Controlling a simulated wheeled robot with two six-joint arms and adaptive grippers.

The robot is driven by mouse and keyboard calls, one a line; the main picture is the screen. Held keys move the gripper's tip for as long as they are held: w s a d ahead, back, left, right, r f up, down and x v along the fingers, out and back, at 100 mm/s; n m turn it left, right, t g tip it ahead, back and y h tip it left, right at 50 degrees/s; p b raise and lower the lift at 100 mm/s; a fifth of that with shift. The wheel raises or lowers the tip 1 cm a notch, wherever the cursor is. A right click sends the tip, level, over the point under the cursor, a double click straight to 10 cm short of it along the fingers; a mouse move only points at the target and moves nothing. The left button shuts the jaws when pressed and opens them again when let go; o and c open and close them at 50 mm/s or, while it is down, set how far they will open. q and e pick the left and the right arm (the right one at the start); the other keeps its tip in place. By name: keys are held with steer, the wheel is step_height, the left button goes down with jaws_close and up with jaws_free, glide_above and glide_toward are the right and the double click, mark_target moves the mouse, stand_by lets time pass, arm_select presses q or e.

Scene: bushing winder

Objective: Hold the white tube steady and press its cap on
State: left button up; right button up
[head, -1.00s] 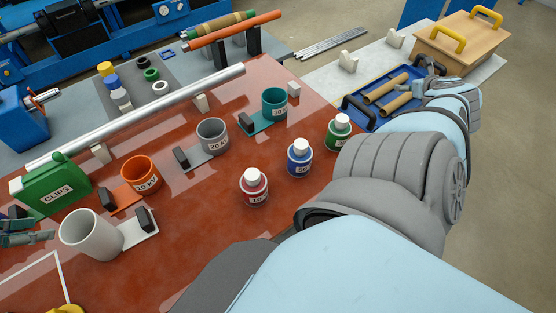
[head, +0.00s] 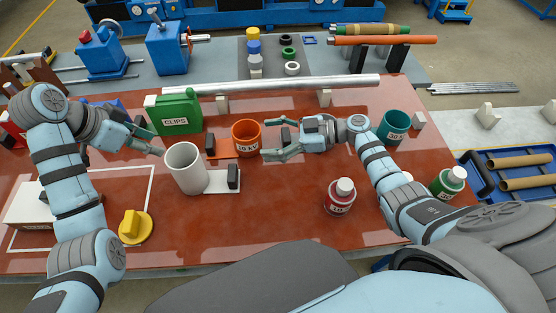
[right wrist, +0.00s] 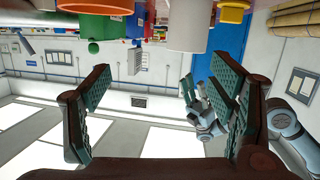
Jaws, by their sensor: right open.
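The white tube (head: 186,172) stands upright on a small white base with a dark block, its mouth open at the top. It also shows inverted at the top of the right wrist view (right wrist: 182,28). My left gripper (head: 160,145) is open beside the tube's upper left, apart from it. My right gripper (head: 269,139) is open and empty, just right of the orange cup (head: 246,142), with its fingers pointing left. Its spread fingers show in the right wrist view (right wrist: 162,105). A yellow knobbed disc (head: 135,227) lies on the table; I cannot tell whether it is the cap.
The green CLIPS box (head: 175,113) stands behind the tube. The teal cup (head: 395,127) and red-labelled bottle (head: 340,196) are near my right arm. A silver rod (head: 280,84) crosses the back. The red table (head: 265,210) is clear in front.

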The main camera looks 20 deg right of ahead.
steer(key=g+h, duration=0.1)
steer(key=g, duration=0.1)
glide_toward(237, 172)
steer(key=x, duration=1.1)
steer(key=shift+s+a+r, duration=0.15)
steer(key=shift+a+r, duration=0.15)
steer(key=shift+r, duration=0.05)
steer(key=shift+a+f, duration=0.15)
steer(key=shift+a, duration=0.1)
